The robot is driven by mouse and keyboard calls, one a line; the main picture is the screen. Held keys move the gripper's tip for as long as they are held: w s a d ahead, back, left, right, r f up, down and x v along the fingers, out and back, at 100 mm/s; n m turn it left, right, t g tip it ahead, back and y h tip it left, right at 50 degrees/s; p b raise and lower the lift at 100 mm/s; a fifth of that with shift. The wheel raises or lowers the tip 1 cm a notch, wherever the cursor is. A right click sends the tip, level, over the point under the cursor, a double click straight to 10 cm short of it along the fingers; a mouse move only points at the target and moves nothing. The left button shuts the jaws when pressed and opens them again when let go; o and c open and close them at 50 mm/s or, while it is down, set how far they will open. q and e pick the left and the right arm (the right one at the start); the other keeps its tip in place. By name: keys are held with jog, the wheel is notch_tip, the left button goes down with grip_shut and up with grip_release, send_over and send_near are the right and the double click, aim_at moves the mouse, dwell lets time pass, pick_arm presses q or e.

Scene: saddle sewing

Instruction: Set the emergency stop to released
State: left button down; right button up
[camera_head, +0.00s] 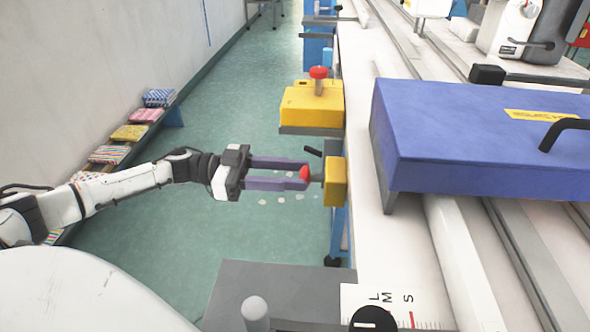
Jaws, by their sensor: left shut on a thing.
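A red button head (304,173) sticks out to the left from a small yellow box (335,181) on the table's left side; it looks like the emergency stop. My left gripper (303,174) reaches it from the left, with its two purple fingers on either side of the red head, shut on it. The fingertips partly hide the head, so I cannot tell whether it is pressed or released. My right gripper is not in view.
A large blue box (480,130) stands on the white table (363,240) at right. Folded cloths (130,132) lie along the left wall. Green floor (215,110) is open between.

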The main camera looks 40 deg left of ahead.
pick_arm(q)
jog(key=shift+a, duration=0.15)
jog(key=c, duration=1.5)
grip_release()
jog(key=o, duration=0.3)
jog(key=shift+s, duration=0.1)
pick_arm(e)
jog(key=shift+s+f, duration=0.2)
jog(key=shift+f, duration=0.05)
pick_arm(q)
jog(key=p+v, duration=0.1)
jog(key=v, duration=0.9)
jog(key=shift+s+a, duration=0.15)
jog(key=shift+s, duration=0.05)
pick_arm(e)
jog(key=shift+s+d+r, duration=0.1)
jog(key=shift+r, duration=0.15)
